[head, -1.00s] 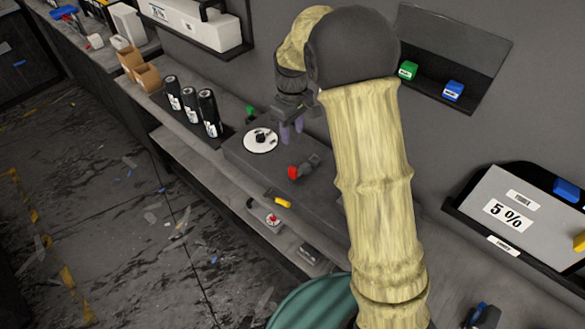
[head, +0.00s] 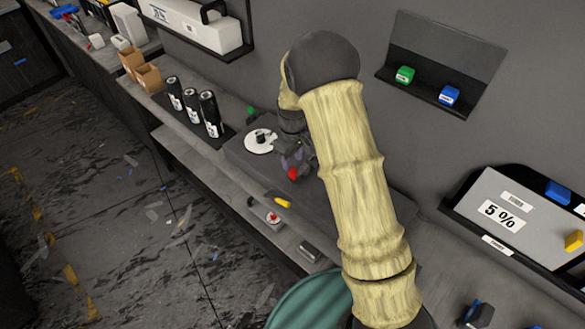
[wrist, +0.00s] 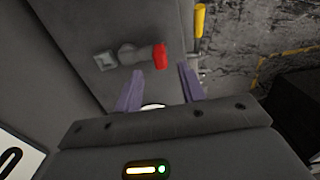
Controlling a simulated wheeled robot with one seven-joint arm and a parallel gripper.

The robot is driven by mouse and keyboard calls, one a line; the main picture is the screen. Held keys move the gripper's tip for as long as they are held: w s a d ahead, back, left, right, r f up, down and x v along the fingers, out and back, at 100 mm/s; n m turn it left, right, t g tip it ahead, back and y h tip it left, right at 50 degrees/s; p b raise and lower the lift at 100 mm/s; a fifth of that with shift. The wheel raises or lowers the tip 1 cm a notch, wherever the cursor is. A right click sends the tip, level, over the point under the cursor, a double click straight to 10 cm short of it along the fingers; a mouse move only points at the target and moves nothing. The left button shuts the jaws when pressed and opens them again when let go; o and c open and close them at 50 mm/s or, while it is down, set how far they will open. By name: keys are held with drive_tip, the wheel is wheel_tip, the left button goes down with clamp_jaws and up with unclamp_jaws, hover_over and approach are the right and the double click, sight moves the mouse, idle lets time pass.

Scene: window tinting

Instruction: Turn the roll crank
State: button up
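A grey lever with a red end (head: 292,174) sits on the dark grey box (head: 240,160) on the bench; it looks like the crank. In the wrist view its red end (wrist: 160,56) and grey arm (wrist: 130,54) lie just beyond my fingertips. A white disc (head: 259,141) with a black knob is on the same box, to the left. My gripper (wrist: 160,82) is open, its two purple fingers apart and nothing held between them. In the head view my gripper (head: 292,158) is just above the red end and partly hides the lever.
Black bottles (head: 192,105) stand to the left of the box. A yellow-handled tool (head: 283,202) is at its front edge. A wall shelf with green and blue blocks (head: 448,95) and a panel marked 5 % (head: 502,216) are to the right. A green round bin (head: 310,300) is below.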

sight(292, 169)
wheel_tip(292, 169, down, 6)
drive_tip(key=shift+f+p, duration=0.2)
drive_tip(key=shift+p, duration=0.6)
clamp_jaws()
